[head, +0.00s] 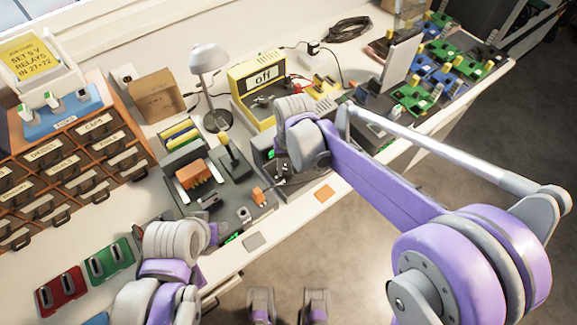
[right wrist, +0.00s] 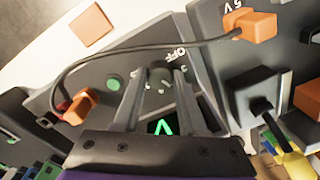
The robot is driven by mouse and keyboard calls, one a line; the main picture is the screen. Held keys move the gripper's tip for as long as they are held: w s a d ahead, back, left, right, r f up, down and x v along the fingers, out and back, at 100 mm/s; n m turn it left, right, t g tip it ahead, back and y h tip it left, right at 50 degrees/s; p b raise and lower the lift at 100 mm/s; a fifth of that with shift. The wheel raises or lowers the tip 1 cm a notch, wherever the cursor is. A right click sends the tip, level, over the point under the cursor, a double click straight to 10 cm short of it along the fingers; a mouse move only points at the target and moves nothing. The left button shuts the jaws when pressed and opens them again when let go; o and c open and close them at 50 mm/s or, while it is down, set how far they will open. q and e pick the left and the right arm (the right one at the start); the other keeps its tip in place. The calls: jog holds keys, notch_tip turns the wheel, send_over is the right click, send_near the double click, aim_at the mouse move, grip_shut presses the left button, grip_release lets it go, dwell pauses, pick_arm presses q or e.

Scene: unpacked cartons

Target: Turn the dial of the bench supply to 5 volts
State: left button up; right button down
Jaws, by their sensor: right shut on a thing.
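The bench supply (right wrist: 85,68) is a dark grey box with a sloping panel; in the head view it is largely behind my right wrist. Its small dark dial (right wrist: 160,71) sits beside an OFF mark, with small pale marks around it. My right gripper (right wrist: 161,85) is shut on the dial, one finger on each side. A green display (right wrist: 163,127) shows between the fingers, partly covered. The dial's pointer and setting cannot be read. My left gripper (head: 207,240) is low over the bench's front edge in the head view; its fingers are not clear.
A grey cable joins two orange plugs (right wrist: 80,106) (right wrist: 256,25), arching past the dial; the second is beside a 5V mark. A yellow instrument (head: 243,78) reading "off" stands behind. A lamp (head: 209,60), drawers (head: 75,165) and green boards (head: 410,97) crowd the bench.

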aim_at(290, 170)
dwell(0.5)
jog(key=shift+c, duration=2.3)
grip_release()
pick_arm(q)
jog(key=shift+r+p, duration=0.5)
jog(key=shift+r, duration=0.05)
pick_arm(e)
notch_tip(290, 170, up, 11)
jog(key=shift+d, duration=0.25)
pick_arm(q)
jog(key=shift+w, duration=0.1)
pick_arm(e)
jog(key=shift+f, duration=0.1)
pick_arm(q)
jog(key=r+p, duration=0.2)
jog(key=w+r+p, duration=0.1)
jog(key=r+p, duration=0.1)
jog(key=r, duration=0.1)
jog(key=shift+w+r+p, duration=0.15)
jog(key=shift+r+p, duration=0.05)
jog(key=shift+p, duration=0.1)
pick_arm(e)
jog(key=s+d+f+t, duration=0.1)
jog(key=s+d+t, duration=0.4)
jog(key=s+d, duration=1.1)
jog(key=shift+d+f+m+h, duration=0.3)
jog(key=shift+d+m, duration=0.1)
jog(key=shift+d, duration=0.15)
